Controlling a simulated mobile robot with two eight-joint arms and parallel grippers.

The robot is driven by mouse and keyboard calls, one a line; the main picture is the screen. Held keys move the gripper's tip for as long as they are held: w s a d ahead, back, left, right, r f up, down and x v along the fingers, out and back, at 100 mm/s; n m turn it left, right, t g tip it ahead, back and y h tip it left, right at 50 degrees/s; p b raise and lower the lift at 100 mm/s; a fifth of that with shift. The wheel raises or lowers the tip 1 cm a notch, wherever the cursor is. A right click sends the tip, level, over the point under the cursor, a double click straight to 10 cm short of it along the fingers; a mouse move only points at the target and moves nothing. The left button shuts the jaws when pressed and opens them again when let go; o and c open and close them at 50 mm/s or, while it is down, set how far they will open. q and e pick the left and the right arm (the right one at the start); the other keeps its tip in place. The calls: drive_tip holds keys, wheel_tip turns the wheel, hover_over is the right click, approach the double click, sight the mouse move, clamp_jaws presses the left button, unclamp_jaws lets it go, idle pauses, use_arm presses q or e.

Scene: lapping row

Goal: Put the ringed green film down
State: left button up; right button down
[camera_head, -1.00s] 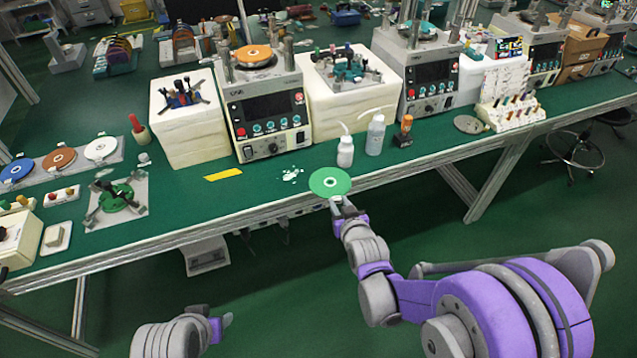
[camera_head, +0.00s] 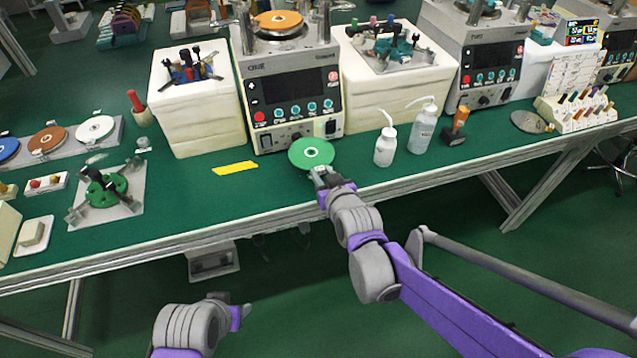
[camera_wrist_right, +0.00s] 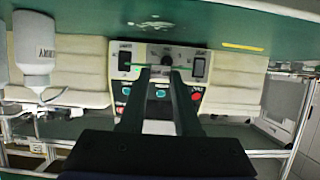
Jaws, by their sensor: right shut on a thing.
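The green film (camera_head: 311,153) is a flat disc with a white ring at its centre. My right gripper (camera_head: 321,175) is shut on its near edge. In the head view the film shows over the bench, just in front of the left lapping machine (camera_head: 291,97). I cannot tell how high it is above the bench top. In the right wrist view the two fingers (camera_wrist_right: 157,75) point at the machine's front panel (camera_wrist_right: 125,75), which appears upside down. My left gripper (camera_head: 238,314) is low in front of the bench, apart from everything; its fingers are too small to read.
Two white bottles (camera_head: 385,147) (camera_head: 422,130) stand close to the right of the film. A yellow strip (camera_head: 235,168) lies on the bench to its left. A green fixture on a plate (camera_head: 107,187) is further left. The bench (camera_head: 215,200) is clear between strip and front edge.

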wheel_tip(320, 180, down, 2)
drive_tip(key=shift+s+f, duration=0.1)
drive_tip(key=shift+f, duration=0.15)
drive_tip(key=shift+f+b, duration=0.8)
drive_tip(key=shift+f, duration=1.15)
drive_tip(key=shift+f, duration=0.1)
drive_tip(key=c, duration=1.1)
unclamp_jaws()
drive_tip(key=shift+f, duration=0.1)
drive_tip(key=o, duration=0.5)
